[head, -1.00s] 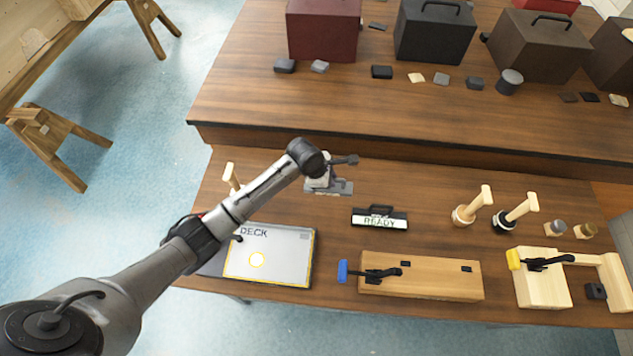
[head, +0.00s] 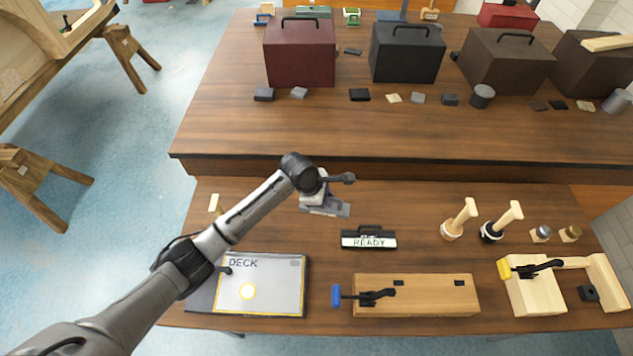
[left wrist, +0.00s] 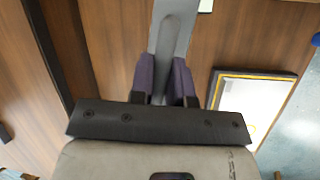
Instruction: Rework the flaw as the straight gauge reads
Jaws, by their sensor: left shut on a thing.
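My left gripper (head: 318,200) is over the middle of the front bench, behind the READY sign. In the left wrist view its purple-sided fingers (left wrist: 166,82) are shut on a grey flat bar (left wrist: 172,35) that points away from the gripper. A grey plate-like part (head: 325,209) shows at the gripper in the head view. I cannot tell whether it touches the bench or whether it is the straight gauge. A pale wooden block with a blue-handled clamp (head: 430,297) lies at the front. No flaw can be made out. My right gripper is out of view.
The DECK board (head: 262,285) lies at the front left. The READY sign (head: 369,240) stands mid-bench. Wooden-handled tools (head: 460,220) and a yellow-clamped frame (head: 533,292) are at the right. Lidded boxes (head: 300,52) and small blocks occupy the raised back bench.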

